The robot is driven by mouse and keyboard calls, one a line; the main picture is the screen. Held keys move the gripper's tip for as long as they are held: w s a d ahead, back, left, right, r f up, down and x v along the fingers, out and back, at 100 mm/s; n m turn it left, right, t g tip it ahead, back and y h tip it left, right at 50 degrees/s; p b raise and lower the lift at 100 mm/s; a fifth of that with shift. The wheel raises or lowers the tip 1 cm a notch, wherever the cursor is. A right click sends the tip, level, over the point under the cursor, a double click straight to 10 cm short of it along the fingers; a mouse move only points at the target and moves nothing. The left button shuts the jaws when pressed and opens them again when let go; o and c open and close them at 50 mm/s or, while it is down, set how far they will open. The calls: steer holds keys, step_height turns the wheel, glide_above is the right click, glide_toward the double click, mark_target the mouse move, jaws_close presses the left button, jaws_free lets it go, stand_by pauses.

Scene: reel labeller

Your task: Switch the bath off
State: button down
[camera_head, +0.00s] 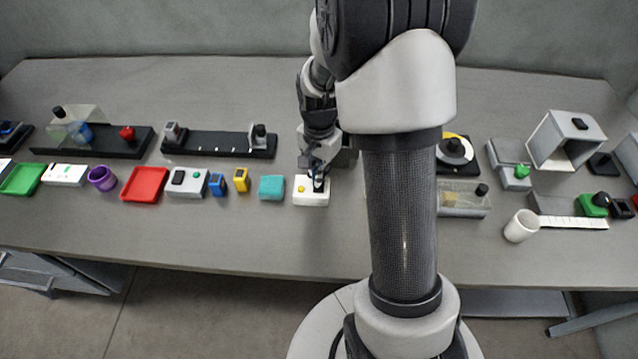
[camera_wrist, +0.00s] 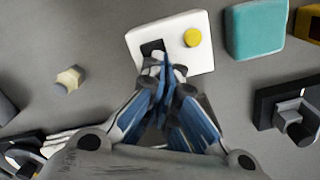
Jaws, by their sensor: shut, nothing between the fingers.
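A white switch box (camera_head: 311,199) with a yellow round lamp or button (camera_head: 302,189) sits on the bench near its front edge. In the wrist view the white box (camera_wrist: 203,62) shows a black rocker (camera_wrist: 152,47) beside the yellow round part (camera_wrist: 192,37). My gripper (camera_wrist: 165,62) is shut and empty, its blue fingertips over the box beside the black rocker. In the head view my gripper (camera_head: 318,184) is at the same box. The fingers partly hide the rocker, and I cannot tell its position or whether the tips touch it. No label naming the bath is readable.
A teal block (camera_head: 271,187) stands left of the white box. Further left are a grey box (camera_head: 186,182) with a black switch and green button, and a red tray (camera_head: 144,184). A black rail fixture (camera_head: 218,145) lies behind. The bench front is clear.

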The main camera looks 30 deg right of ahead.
steer(key=shift+r+p, duration=2.9)
steer(key=shift+r, duration=0.55)
steer(key=shift+r, duration=0.1)
